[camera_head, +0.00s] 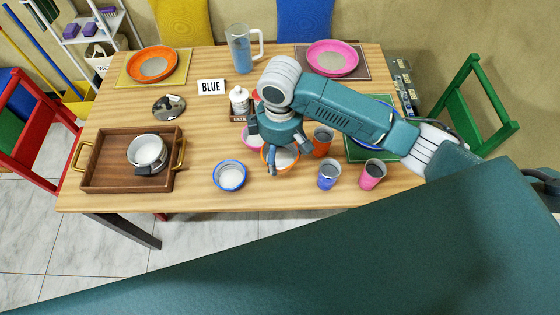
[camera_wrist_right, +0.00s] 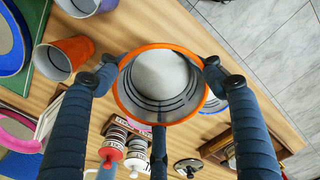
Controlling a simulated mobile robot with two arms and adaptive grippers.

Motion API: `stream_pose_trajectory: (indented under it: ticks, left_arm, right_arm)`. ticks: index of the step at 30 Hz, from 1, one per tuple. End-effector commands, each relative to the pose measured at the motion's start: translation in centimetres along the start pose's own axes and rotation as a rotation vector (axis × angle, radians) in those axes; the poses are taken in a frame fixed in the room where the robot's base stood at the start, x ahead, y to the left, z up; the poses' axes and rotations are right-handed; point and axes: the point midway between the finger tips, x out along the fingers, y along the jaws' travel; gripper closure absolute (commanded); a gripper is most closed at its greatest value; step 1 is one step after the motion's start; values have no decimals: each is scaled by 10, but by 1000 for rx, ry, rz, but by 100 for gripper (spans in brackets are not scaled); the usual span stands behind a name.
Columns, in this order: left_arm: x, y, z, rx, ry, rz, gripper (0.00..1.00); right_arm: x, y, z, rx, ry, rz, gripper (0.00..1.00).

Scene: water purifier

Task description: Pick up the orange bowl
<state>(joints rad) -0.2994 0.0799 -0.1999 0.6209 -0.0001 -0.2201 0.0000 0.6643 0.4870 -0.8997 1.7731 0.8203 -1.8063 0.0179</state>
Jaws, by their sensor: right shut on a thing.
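The orange bowl (camera_head: 286,157), grey inside with an orange rim, is below my right gripper (camera_head: 284,162) near the front middle of the table. The gripper's palm and fingers hide part of it in the head view. In the right wrist view the bowl (camera_wrist_right: 160,82) lies between the fingers of my right gripper (camera_wrist_right: 158,80). They are shut on it, touching its rim and sides. I cannot tell whether it is clear of the table. My left gripper is not in view.
A blue bowl (camera_head: 230,177) is close on the left and a pink bowl (camera_head: 249,137) just behind. Orange (camera_head: 322,141), blue (camera_head: 329,175) and pink (camera_head: 372,174) cups stand on the right. A wooden tray (camera_head: 101,176) with a pot is at the left.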

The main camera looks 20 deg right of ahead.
Motion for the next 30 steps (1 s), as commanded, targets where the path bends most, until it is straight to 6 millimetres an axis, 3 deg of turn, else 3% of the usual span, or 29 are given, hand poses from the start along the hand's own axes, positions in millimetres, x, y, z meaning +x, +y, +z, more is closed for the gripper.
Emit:
stream_pose_trajectory:
  ticks: [15, 30]
  left_arm:
    - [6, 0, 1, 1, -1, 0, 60]
    - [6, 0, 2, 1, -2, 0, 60]
  right_arm:
    - [-59, 0, -1, 1, 2, 1, 63]
    - [-82, 0, -1, 1, 2, -1, 63]
